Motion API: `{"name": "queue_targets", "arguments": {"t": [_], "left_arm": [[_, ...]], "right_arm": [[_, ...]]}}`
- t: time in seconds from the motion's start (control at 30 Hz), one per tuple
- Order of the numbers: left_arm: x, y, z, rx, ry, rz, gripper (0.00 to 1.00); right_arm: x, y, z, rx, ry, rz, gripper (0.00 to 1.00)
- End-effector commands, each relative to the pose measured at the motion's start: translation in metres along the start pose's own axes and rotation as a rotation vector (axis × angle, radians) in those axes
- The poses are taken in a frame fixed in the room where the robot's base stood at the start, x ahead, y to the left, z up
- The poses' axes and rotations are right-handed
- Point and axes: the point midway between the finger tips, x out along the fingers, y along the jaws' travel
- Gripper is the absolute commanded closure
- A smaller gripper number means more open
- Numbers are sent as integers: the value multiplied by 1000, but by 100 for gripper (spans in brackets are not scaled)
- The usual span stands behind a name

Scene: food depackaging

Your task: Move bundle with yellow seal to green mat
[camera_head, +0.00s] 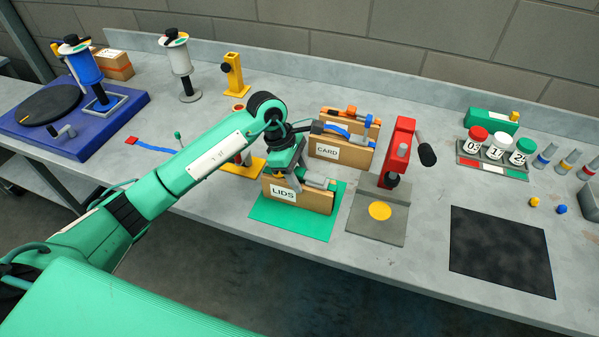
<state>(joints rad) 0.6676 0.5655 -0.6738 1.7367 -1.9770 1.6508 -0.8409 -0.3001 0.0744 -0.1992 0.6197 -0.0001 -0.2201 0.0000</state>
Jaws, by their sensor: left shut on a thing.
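The green mat (287,226) lies near the front of the bench. A brown bundle labelled LIDS (318,203) is upright over the mat, its lower edge at or close to the mat surface. My left gripper (292,183) is at the top of this bundle and shut on it; the gripper hides part of its top. A grey piece shows on the bundle's right end, and I cannot see a yellow seal. A second brown bundle labelled CARD (352,155), with a blue strap and orange pieces, stands behind to the right. My right gripper is not in view.
A red press (397,150) on a grey base stands right of the mat. A black mat (500,252) lies further right. Several capped jars (497,147) stand at the back right. A blue turntable unit (75,130) is at the left.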

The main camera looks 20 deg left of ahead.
Motion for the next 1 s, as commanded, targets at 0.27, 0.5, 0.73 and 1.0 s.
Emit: {"name": "queue_targets", "arguments": {"t": [0.27,0.5,0.73,1.0], "left_arm": [[2,0,-1,0,0,0,30],[2,0,-1,0,0,0,30],[-12,1,-1,3,0,5,30],[-67,1,-2,2,1,6,30]], "right_arm": [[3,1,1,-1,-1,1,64],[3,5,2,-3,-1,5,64],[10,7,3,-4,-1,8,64],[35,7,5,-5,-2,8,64]]}}
